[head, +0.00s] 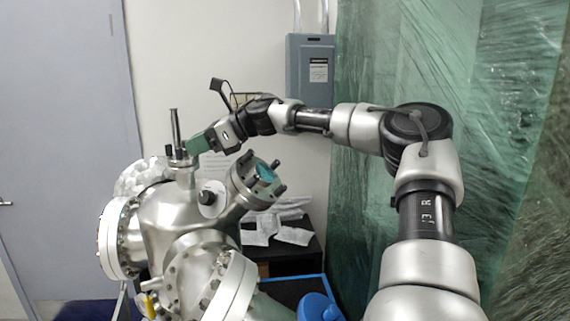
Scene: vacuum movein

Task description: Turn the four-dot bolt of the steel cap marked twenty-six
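A steel vacuum chamber (165,215) with several flanged ports fills the lower left of the head view. The ports include a large bolted flange at the left (117,238), a large bolted flange at the front (225,285), and a tilted port with a teal face (264,173) and dark bolts. A small top port (180,162) carries a thin upright rod. No number or dot marks are legible, so I cannot tell which cap is twenty-six. My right gripper (194,146) has greenish fingertips beside the top port; contact and finger gap are unclear. My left gripper is out of view.
Green plastic sheeting (480,120) hangs along the right. A grey electrical box (311,80) is on the back wall. Crumpled white wrapping (272,228) lies on a dark table behind the chamber. A blue object (318,306) is at the bottom. A grey door (60,120) stands left.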

